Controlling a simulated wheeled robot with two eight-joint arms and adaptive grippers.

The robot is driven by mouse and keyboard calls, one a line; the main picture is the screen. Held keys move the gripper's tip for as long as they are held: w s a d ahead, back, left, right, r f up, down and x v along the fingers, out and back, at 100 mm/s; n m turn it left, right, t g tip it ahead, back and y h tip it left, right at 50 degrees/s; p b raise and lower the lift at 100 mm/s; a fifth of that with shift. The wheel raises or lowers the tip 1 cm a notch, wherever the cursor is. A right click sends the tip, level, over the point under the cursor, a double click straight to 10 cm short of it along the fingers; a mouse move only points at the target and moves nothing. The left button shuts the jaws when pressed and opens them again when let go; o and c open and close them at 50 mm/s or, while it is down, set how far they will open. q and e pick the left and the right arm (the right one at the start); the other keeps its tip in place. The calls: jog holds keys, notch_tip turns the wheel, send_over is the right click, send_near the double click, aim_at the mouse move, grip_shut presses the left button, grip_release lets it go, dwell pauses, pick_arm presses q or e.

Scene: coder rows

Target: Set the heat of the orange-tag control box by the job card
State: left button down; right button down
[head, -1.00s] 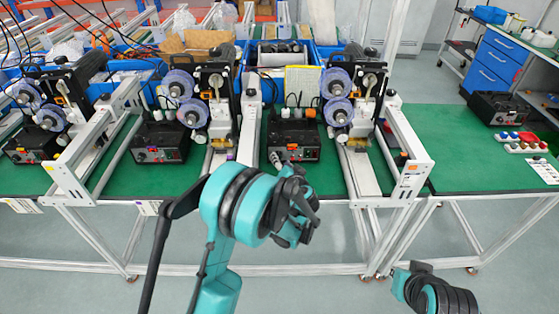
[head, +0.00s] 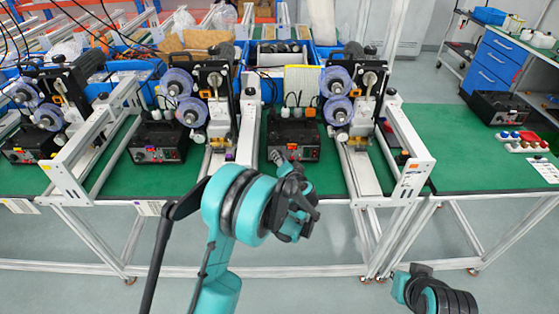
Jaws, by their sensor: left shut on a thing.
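A black control box (head: 297,140) stands on the green bench in the middle of the head view, with an orange patch (head: 311,113) at its top right. My left gripper (head: 277,156) is at the lower left of its front panel, shut on what looks like a knob there. The fingers hide that knob, and its setting cannot be read. A white card (head: 411,178) with a small orange mark hangs on the frame end to the right; its print is too small to read. My right gripper is out of view; only part of that arm shows at bottom right.
Similar black boxes stand at left (head: 158,142), far left (head: 30,146) and right (head: 499,108). White rails (head: 404,145) and reel machines (head: 337,97) flank the middle box. Buttons (head: 522,140) and a sheet (head: 545,171) lie on the right bench.

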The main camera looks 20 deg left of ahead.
pick_arm(q)
jog(key=shift+f+m, duration=0.15)
jog(key=shift+m, duration=0.15)
jog(key=c, duration=1.3)
grip_release()
jog(key=shift+s+d, duration=0.1)
jog(key=v, duration=1.1)
jog(key=shift+s+d, duration=0.25)
jog(key=shift+s, duration=0.05)
